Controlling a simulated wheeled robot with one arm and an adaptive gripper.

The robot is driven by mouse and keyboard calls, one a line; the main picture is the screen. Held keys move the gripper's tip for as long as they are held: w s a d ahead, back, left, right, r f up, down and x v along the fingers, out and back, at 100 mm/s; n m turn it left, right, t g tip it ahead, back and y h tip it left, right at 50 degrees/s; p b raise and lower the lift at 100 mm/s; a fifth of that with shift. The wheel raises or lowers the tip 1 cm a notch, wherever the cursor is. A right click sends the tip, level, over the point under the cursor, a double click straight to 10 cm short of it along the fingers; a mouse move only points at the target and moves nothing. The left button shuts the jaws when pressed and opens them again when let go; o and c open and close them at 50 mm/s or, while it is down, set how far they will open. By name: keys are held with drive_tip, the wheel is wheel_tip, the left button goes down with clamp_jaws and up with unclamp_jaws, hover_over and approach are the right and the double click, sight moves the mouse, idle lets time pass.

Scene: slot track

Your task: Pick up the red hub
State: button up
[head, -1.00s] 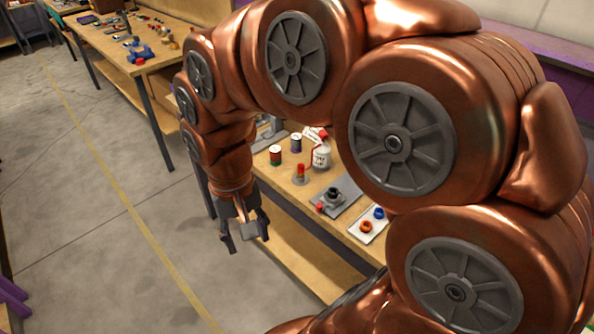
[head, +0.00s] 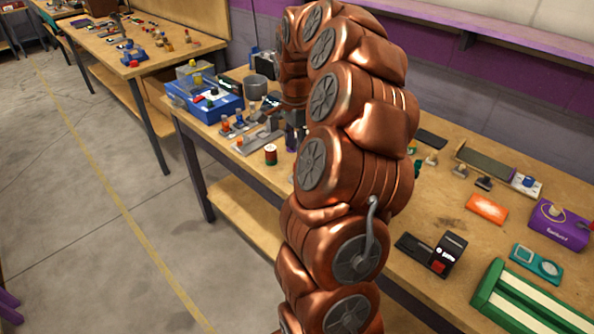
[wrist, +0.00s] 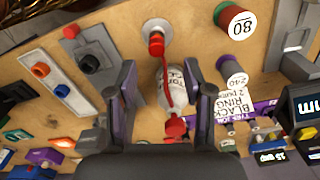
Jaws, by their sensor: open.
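In the wrist view a red piece (wrist: 156,43), which looks like the red hub, sits on an upright post with a light grey round base. My gripper (wrist: 160,72) is open, with its two dark fingers apart. The red piece lies beyond the fingertips, centred between them in the picture. A white bottle (wrist: 178,92) with a red cap shows between the fingers, with nothing visibly gripped. In the head view my arm hides the red piece and my gripper.
A grey plate (wrist: 88,62) with a black knob and a small red piece lies left. A white tray (wrist: 42,84) holds orange and blue rings. A spool marked 80 (wrist: 236,22) stands right. In the head view a blue toolbox (head: 205,100) stands at the bench's far end.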

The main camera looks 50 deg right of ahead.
drive_tip(key=shift+s+d+f+p, duration=0.15)
drive_tip(key=shift+f+p, duration=0.5)
drive_tip(key=shift+f, duration=1.3)
drive_tip(key=shift+s+a+f+p, duration=0.15)
drive_tip(key=shift+f+p, duration=0.45)
drive_tip(key=shift+f, duration=1.3)
drive_tip(key=shift+d, duration=0.1)
drive_tip(key=shift+c, duration=0.2)
clamp_jaws()
